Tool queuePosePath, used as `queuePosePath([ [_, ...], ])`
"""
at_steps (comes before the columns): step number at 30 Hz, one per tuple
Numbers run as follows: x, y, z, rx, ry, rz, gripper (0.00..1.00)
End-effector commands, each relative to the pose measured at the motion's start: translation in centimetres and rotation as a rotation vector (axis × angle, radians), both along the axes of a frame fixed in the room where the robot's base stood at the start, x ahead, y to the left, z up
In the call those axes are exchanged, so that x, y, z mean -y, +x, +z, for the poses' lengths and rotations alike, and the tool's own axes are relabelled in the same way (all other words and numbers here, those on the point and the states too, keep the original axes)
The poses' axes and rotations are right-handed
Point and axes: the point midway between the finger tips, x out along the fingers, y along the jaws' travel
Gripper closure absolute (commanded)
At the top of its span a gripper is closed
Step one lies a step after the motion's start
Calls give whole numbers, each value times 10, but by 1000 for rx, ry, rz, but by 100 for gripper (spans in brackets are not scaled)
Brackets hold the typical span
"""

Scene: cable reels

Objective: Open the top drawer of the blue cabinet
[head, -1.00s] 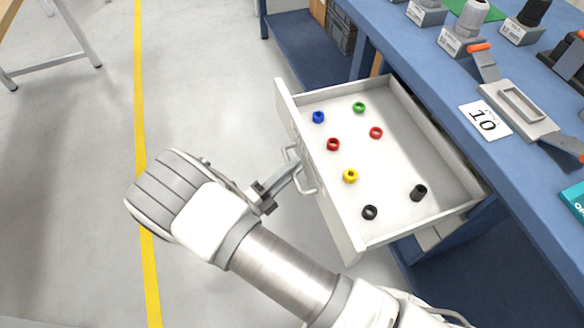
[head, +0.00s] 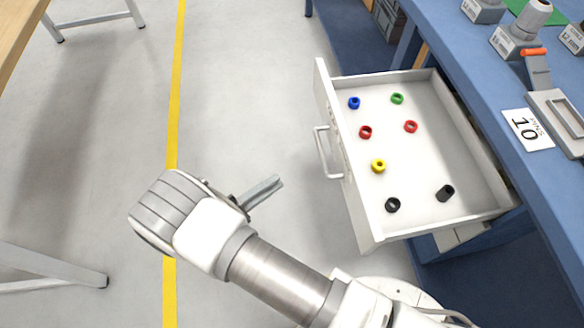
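The top drawer (head: 352,190) of the blue cabinet (head: 478,246) is pulled out, its white inside in plain view. Its handle (head: 326,152) is on the front face, to the left. Several small rings in blue, green, red, yellow and black lie in the drawer. My gripper (head: 275,186) is left of the drawer front, apart from the handle, with floor showing between them. One finger shows clearly and points toward the drawer. Finger spacing is hard to see from this angle. Nothing shows held in it.
A blue workbench (head: 480,110) runs along the right, with tools, a card marked 10 (head: 527,130) and grey fixtures on top. A wooden table (head: 18,40) is at the upper left. The grey floor left of the drawer is clear, with a yellow line (head: 176,100).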

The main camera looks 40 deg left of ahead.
Motion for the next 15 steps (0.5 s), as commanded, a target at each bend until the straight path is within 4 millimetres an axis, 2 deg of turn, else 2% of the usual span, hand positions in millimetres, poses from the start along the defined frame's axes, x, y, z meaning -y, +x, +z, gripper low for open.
queuePosePath([
  [3, -6, -16, -4, -2, 1, 0, 70],
  [6, -9, -23, -5, 0, 0, 0, 70],
  [15, -11, -26, -5, 0, 0, -1, 70],
])
